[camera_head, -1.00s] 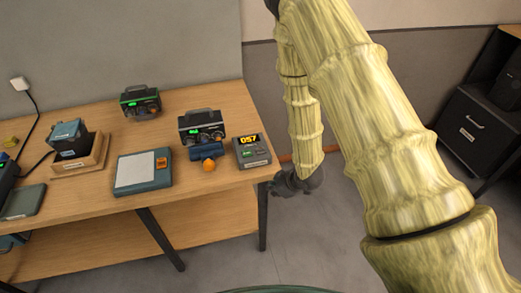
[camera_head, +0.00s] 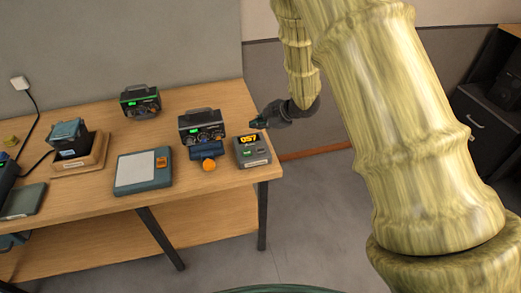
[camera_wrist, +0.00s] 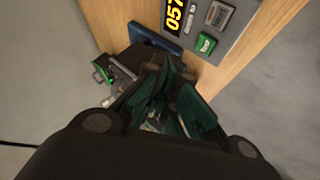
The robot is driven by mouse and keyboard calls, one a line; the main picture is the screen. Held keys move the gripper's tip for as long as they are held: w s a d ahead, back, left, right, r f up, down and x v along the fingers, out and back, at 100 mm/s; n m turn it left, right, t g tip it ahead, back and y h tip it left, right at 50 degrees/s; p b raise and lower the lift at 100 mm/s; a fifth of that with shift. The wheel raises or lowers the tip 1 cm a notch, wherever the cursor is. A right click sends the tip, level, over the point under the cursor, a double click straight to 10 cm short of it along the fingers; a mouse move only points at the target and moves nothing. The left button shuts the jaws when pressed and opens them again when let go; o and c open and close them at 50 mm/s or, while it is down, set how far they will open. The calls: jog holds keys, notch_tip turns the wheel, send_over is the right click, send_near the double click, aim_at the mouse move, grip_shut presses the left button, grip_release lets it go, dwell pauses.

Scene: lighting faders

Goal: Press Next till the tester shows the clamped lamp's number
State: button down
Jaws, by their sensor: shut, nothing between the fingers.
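The grey tester (camera_head: 253,152) stands at the table's right end, its yellow display reading 057. In the wrist view the display (camera_wrist: 174,14) shows at the top, with a green button (camera_wrist: 205,43) and a grey button (camera_wrist: 218,14) beside it; their lettering is too small to read. An orange-tipped lamp (camera_head: 208,165) sits in a blue clamp (camera_head: 203,153) left of the tester; I cannot read a number on it. My gripper (camera_head: 257,124) is shut and empty, just behind the tester's far edge in the head view. Its dark green fingers (camera_wrist: 172,80) appear apart from the buttons.
A lighting unit with dials (camera_head: 201,126) stands behind the clamp, and another (camera_head: 140,100) farther back. A flat pad (camera_head: 143,172) and a wooden stand with a dark device (camera_head: 78,153) lie to the left. The table (camera_head: 205,200) ends just right of the tester.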

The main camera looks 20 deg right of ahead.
jog(key=shift+f, duration=0.1)
jog(key=b, duration=0.5)
send_over(259, 151)
notch_tip(259, 151, down, 7)
jog(key=shift+r, duration=0.15)
jog(key=shift+f+b, duration=0.6)
jog(key=shift+f, duration=0.4)
jog(key=shift+f, duration=0.7)
dwell(1.3)
jog(key=shift+r, duration=0.15)
jog(key=shift+r+p, duration=0.4)
jog(key=shift+r, duration=0.2)
dwell(0.4)
jog(key=shift+r+p, duration=1.85)
jog(key=shift+r, duration=0.65)
